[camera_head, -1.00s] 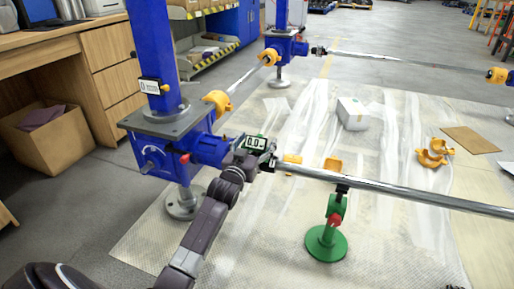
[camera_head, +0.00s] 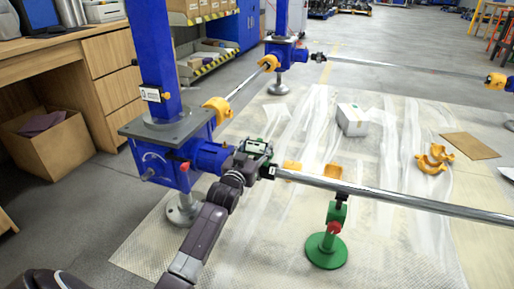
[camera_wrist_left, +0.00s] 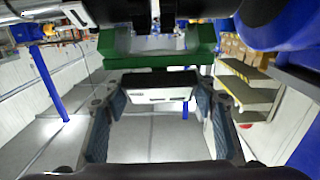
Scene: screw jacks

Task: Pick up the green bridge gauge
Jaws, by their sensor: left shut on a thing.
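The green bridge gauge (camera_head: 257,147) is at the coupling end of the near shaft, beside the blue jack gearbox. In the left wrist view its green bridge (camera_wrist_left: 150,77) spans the top middle, with a pale box-shaped body (camera_wrist_left: 158,95) below it. My left gripper (camera_head: 246,163) reaches the gauge from below left. In the left wrist view its two blue-padded fingers (camera_wrist_left: 160,105) stand on either side of the pale body and are shut on it. I cannot tell whether the bridge feet still touch the metal. My right gripper is not in view.
The near shaft (camera_head: 400,197) runs right, above a green stand (camera_head: 326,250). The blue jack column (camera_head: 153,50) rises close left of the gripper. Orange guard halves (camera_head: 434,158) and a white box (camera_head: 352,118) lie on the floor sheet.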

